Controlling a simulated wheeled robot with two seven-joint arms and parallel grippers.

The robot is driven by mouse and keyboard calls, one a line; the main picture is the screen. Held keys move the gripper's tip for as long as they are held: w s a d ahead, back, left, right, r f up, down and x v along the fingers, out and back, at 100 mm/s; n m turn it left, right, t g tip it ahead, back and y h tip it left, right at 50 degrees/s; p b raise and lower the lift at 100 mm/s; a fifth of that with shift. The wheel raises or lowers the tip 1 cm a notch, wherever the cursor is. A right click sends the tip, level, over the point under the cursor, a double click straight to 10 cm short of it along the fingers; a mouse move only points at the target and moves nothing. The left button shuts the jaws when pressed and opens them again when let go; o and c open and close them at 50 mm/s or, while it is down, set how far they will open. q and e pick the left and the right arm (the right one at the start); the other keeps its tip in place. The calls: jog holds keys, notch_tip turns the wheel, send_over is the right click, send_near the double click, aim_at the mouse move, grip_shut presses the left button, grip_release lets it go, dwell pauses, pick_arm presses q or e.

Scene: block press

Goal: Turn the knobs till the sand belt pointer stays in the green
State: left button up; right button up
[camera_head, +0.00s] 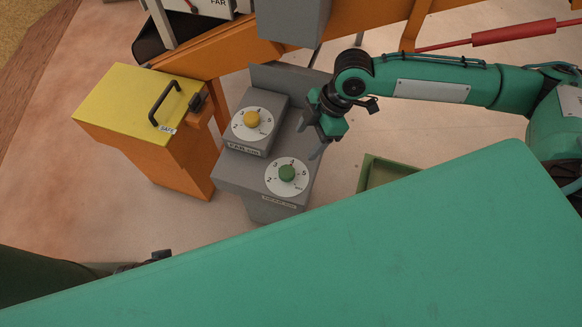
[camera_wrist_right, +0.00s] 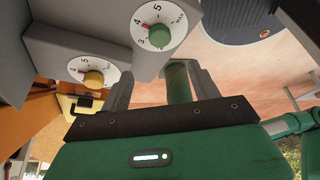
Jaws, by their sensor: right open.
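A grey knob box (camera_head: 225,175) carries two white dials. The yellow knob (camera_head: 251,119) is on the raised rear part, above a FAR label. The green knob (camera_head: 287,173) is on the lower front part. My right gripper (camera_head: 314,140) is open, just right of the box and apart from both knobs. In the right wrist view the green knob (camera_wrist_right: 160,35) lies beyond the open fingers, and the yellow knob (camera_wrist_right: 93,78) is to the left. Each dial shows a red mark near the 4 there. No pointer against a green zone is visible.
A yellow-topped orange cabinet (camera_head: 130,105) with a black handle stands left of the knob box. A green tray (camera_head: 375,170) lies to its right, partly hidden. A gauge panel labelled FAR (camera_head: 215,8) is cut off at the top. Orange beams run behind.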

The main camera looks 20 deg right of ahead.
aim_at(287, 172)
jog(key=b+x, duration=0.2)
jog(key=x, duration=1)
jog(key=shift+s+f, duration=0.1)
jog(key=shift+f, duration=0.25)
pick_arm(q)
jog(key=shift+t, duration=0.3)
jog(key=shift+w+v, duration=0.2)
jog(key=shift+v, duration=0.9)
jog(key=shift+w+v, duration=0.2)
jog(key=shift+v, duration=0.9)
pick_arm(e)
jog(key=shift+a+f, duration=0.2)
jog(key=shift+f, duration=0.35)
pick_arm(q)
jog(key=shift+d+r, duration=0.15)
jog(key=shift+d, duration=0.05)
pick_arm(e)
jog(key=c, duration=1)
